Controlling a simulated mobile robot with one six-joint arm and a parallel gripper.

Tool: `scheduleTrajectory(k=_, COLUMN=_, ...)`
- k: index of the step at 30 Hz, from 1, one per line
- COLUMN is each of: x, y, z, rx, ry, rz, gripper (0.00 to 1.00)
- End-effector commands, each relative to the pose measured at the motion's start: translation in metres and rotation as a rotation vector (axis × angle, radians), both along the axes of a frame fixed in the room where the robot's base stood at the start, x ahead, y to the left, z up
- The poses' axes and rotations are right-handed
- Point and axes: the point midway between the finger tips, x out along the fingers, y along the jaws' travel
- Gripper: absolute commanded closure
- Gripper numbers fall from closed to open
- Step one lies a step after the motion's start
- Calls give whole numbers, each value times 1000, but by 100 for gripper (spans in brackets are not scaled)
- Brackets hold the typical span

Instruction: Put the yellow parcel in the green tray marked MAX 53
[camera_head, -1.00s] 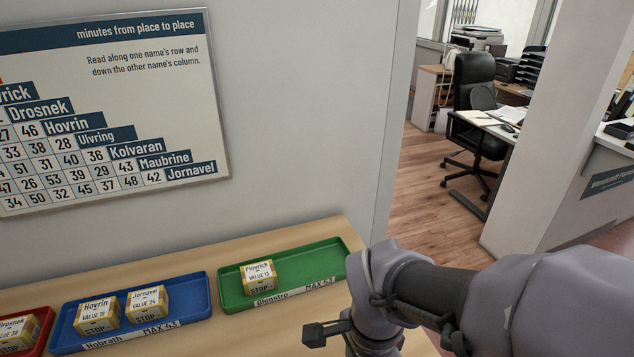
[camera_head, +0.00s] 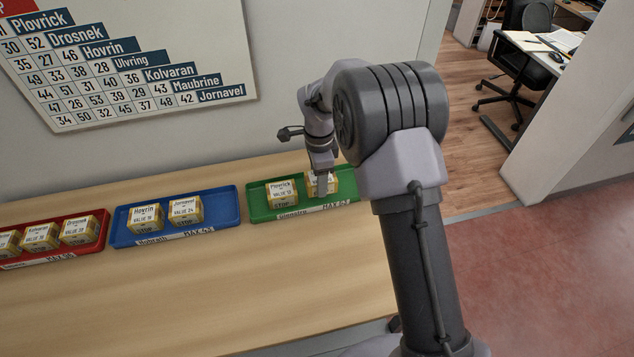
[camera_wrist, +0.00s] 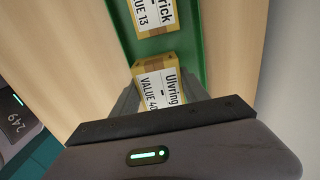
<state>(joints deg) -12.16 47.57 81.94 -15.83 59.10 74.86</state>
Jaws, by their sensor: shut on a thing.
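The yellow parcel (camera_head: 333,184), labelled Ulvring, VALUE 40 in the wrist view (camera_wrist: 160,82), is between my gripper's fingers. My gripper (camera_head: 321,182) is shut on it and points down inside the green tray (camera_head: 347,186). The tray's front label reads Glenstro, MAX 53. The held parcel is right of another yellow parcel (camera_head: 281,192), labelled Plovrick, VALUE 13, with a small gap in the wrist view. It is at or very near the tray floor; I cannot tell whether it touches. A finger hides part of it in the head view.
A blue tray (camera_head: 126,238) with two yellow parcels, Hovrin and Jornavel, stands left of the green tray. A red tray (camera_head: 98,242) with several parcels is further left. The wall with a minutes chart (camera_head: 150,60) is behind. The counter front (camera_head: 210,295) is clear.

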Motion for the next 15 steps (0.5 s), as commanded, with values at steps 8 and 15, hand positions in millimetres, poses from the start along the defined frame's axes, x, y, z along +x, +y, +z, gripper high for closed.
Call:
scheduleTrajectory(k=8, x=15, y=2, z=-31, rx=0, ry=1, rz=0, gripper=94)
scheduleTrajectory(k=15, x=16, y=2, z=-35, rx=0, ry=-2, rz=0, gripper=94)
